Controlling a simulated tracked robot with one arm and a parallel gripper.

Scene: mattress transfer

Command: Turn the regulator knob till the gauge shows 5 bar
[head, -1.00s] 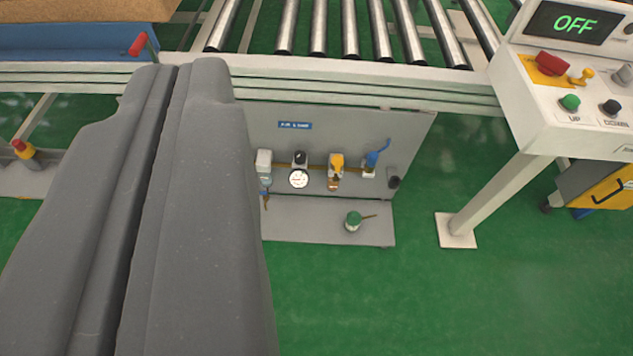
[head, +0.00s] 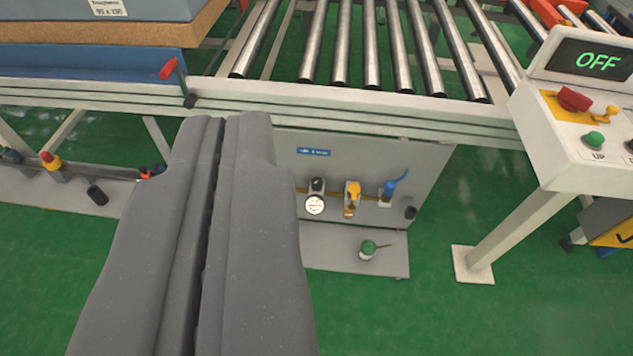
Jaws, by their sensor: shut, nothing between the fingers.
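The gauge (head: 314,206) is a small round white dial low on the grey air panel (head: 380,160) under the conveyor. Its reading is too small to make out. A black knob (head: 317,184) sits just above the gauge and looks like the regulator knob. My gripper (head: 224,122) is shut and empty, with its two dark grey fingers side by side. It reaches in from the bottom, left of the gauge and apart from it. The fingers hide the left part of the panel.
Right of the gauge are a yellow fitting (head: 352,192) and a blue-handled valve (head: 390,186). A green-topped can (head: 367,249) stands on the panel's base. A red lever (head: 169,69) sticks up at the conveyor rail (head: 330,98). The control box (head: 590,120) reads OFF. Green floor is clear in front.

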